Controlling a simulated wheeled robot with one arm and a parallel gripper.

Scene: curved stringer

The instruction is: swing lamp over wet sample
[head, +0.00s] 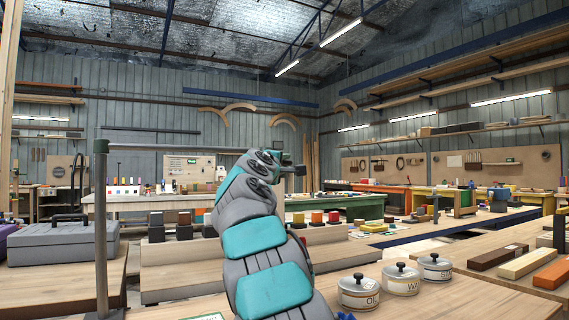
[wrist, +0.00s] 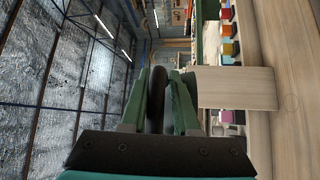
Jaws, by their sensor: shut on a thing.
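My gripper (head: 300,170) is at the end of my raised arm, near the middle of the head view. In the wrist view its two green fingers (wrist: 160,105) are closed on a dark, rounded thing (wrist: 157,98), seen edge-on; I cannot tell which part of what it is. A thin grey bar (head: 170,149) runs right from this joint and passes behind my arm. No lamp head shows clearly. Finish sample strips (head: 529,263) lie at right; none is plainly wet.
Three lidded tins (head: 400,281) stand on the front bench, right of my arm. A grey toolbox (head: 63,240) is at left. Coloured blocks (head: 316,217) line a wooden ledge behind. Bare bench top (head: 450,304) lies in front of the tins.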

